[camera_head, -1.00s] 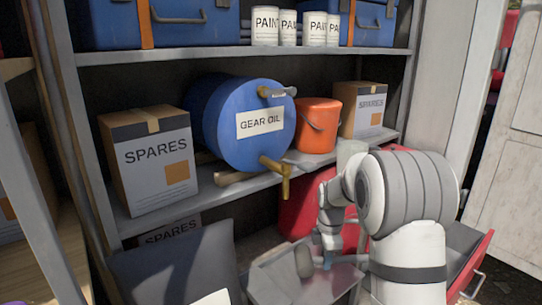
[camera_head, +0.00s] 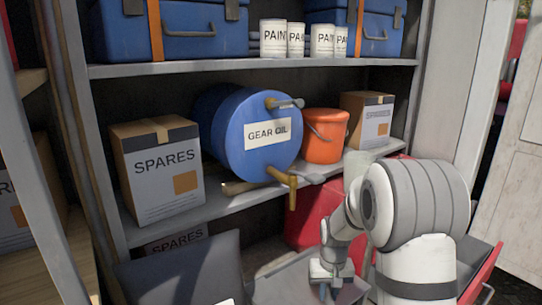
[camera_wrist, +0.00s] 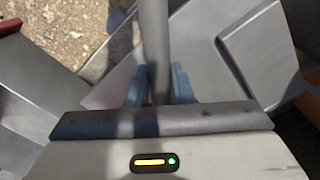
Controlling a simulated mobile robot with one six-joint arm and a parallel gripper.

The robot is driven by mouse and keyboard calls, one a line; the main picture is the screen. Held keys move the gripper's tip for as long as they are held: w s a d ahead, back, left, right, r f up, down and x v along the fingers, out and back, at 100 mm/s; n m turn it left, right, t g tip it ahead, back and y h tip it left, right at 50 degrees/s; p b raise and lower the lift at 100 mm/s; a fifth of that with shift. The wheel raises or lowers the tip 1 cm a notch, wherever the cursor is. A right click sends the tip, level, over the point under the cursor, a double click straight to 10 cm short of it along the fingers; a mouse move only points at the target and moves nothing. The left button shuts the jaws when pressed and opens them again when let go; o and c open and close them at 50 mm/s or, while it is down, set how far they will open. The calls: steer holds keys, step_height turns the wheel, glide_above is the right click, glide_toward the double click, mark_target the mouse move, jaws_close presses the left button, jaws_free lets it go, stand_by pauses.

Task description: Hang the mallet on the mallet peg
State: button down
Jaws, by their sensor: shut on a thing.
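My gripper (camera_wrist: 157,88) shows in the wrist view with its two blue fingers shut on a smooth grey shaft (camera_wrist: 154,40), which I take to be part of the mallet. The shaft runs up out of the top of that view, so its far end is hidden. In the head view my gripper (camera_head: 325,292) is low in the picture, in front of the shelving and over a grey tray-like surface. I cannot make out the mallet there. No mallet peg can be clearly picked out in either view.
A blue gear oil drum (camera_head: 230,120) with a brass tap (camera_head: 290,183), an orange bucket (camera_head: 321,140) and spares boxes (camera_head: 158,172) fill the middle shelf. A red case (camera_head: 312,215) stands below. A dark panel (camera_head: 180,272) rises at lower left.

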steer(key=r+p, duration=0.2)
steer(key=p, duration=0.2)
steer(key=s+r+p, duration=0.1)
steer(key=r+p, duration=0.2)
steer(key=p, duration=0.2)
steer(key=s+r+p, duration=0.1)
steer(key=p, duration=0.4)
steer(key=shift+r, duration=0.35)
steer(key=shift+s+p, duration=0.1)
steer(key=shift+p, duration=0.25)
